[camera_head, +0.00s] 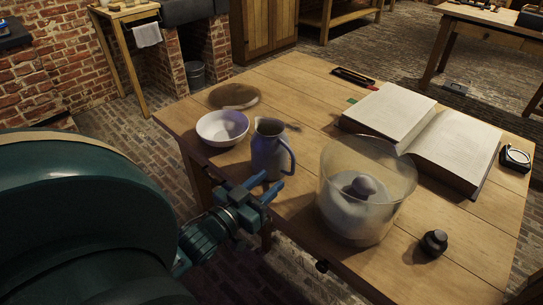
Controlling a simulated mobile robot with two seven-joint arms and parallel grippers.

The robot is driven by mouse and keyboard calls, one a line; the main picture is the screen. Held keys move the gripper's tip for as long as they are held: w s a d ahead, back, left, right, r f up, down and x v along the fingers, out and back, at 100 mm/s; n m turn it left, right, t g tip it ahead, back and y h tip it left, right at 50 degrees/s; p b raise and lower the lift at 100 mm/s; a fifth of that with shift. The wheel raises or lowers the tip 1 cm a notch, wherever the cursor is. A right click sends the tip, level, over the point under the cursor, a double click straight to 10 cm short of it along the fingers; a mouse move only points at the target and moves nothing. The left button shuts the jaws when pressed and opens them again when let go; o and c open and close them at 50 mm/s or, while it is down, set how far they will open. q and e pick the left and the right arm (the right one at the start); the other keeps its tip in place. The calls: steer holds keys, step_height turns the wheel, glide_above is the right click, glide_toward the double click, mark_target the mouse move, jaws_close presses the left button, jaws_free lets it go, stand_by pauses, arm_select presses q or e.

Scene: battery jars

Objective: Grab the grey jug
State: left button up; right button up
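The grey jug (266,152), bluish grey with a handle on its right side, stands upright on the wooden table (305,88) near its front left edge. My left gripper (266,187) is just in front of the jug's lower part in the camera_head view. Its two blue fingers are apart, with nothing seen between them. I cannot tell whether a finger touches the jug. My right gripper is not in view.
A white bowl (222,128) stands left of the jug, with a round flat disc (234,95) behind it. A large clear glass jar (392,205) stands to the right. A small dark weight (434,243) and an open book (455,150) lie farther right.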

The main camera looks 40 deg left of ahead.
mark_target(293, 160)
arm_select(q)
steer(key=w, duration=1.2)
steer(key=shift+w+d, duration=0.1)
steer(key=shift+w, duration=0.15)
steer(key=shift+c, duration=0.4)
jaws_close()
steer(key=shift+r, duration=0.15)
